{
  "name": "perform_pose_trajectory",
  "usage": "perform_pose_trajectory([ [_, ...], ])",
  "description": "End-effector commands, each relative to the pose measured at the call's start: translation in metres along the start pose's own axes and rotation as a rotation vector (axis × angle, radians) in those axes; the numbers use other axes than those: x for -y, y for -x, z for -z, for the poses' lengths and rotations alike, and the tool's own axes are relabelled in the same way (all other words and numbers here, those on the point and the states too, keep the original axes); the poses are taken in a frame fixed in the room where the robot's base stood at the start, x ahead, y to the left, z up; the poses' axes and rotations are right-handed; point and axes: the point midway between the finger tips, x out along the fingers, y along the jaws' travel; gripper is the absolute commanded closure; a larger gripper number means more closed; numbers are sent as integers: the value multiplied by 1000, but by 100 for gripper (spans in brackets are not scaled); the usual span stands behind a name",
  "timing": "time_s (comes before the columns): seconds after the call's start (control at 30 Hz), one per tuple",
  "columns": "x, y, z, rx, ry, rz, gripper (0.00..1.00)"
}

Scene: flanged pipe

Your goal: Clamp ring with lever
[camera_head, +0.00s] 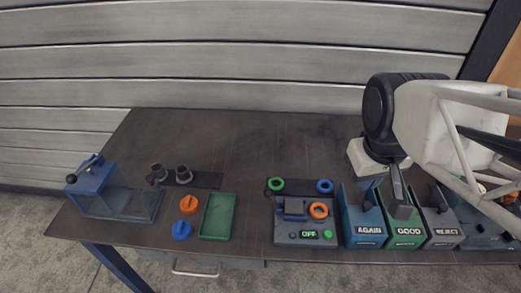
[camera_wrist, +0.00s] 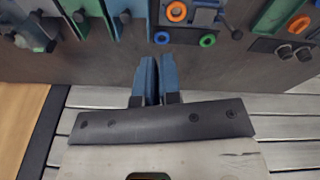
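In the head view, a grey station (camera_head: 306,238) with a lit OFF sign carries a blue-grey clamp block (camera_head: 294,207) and an orange ring (camera_head: 318,210). In the wrist view, the clamp's dark lever knob (camera_wrist: 237,33) sticks out to the side. A green ring (camera_head: 277,184) and a blue ring (camera_head: 325,186) lie on a dark pad behind the station; the wrist view also shows the green ring (camera_wrist: 207,40) and blue ring (camera_wrist: 162,38). My gripper (camera_wrist: 158,60) has its blue fingers close together, nothing visible between them. In the head view, its fingertips are not clearly visible.
Bins AGAIN (camera_head: 368,229), GOOD (camera_head: 408,231) and REJECT (camera_head: 444,231) stand right of the station. Left are a green tray (camera_head: 217,215), orange cap (camera_head: 188,204), blue cap (camera_head: 181,230), dark flanged fittings (camera_head: 183,174) and a blue lever box (camera_head: 88,175). The back middle table is clear.

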Motion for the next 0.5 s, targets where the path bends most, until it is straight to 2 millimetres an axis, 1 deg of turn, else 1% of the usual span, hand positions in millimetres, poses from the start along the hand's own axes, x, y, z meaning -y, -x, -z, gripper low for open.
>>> perform_pose_trajectory([
  [0.03,4,-1,6,13,56,1,100],
  [0.27,22,-9,34,76,363,5,100],
  [0.5,45,-18,62,142,690,18,100],
])
